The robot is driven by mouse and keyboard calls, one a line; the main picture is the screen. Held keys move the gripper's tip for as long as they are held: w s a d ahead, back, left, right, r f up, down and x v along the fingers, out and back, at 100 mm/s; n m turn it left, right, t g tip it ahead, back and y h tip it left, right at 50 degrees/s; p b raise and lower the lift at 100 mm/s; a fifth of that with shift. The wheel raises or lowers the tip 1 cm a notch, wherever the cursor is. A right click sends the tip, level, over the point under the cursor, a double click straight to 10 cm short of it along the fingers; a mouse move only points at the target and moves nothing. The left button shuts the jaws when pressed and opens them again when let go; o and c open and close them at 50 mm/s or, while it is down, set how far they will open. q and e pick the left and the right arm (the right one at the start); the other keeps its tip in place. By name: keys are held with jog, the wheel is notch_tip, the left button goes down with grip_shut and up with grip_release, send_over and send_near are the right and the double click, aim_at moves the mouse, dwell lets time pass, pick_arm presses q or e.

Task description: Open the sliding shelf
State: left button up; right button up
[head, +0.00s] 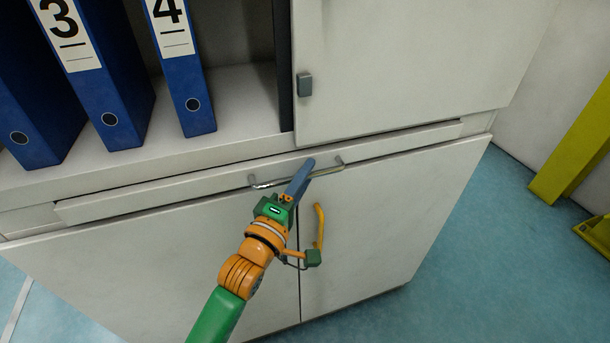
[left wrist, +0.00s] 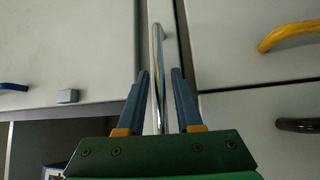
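The sliding shelf (head: 150,192) is a long thin white panel between the open binder compartment and the lower doors. Its front looks about level with the cabinet face. Its silver bar handle (head: 328,170) also shows upright in the left wrist view (left wrist: 157,60). My left gripper (head: 303,172) is at the middle of this handle. In the left wrist view its blue fingers (left wrist: 160,95) stand on either side of the bar, with gaps visible, so it is open around the handle and not closed on it. My right gripper is not in view.
Below the shelf are two white doors; a yellow handle (head: 319,226) sits just right of my gripper. Above are blue binders (head: 110,85) and a white door with a grey knob (head: 304,84). A yellow frame (head: 575,150) stands at the right. Blue floor is clear in front.

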pick_arm(q)
grip_shut()
jog(key=shift+r, duration=0.15)
dwell(1.0)
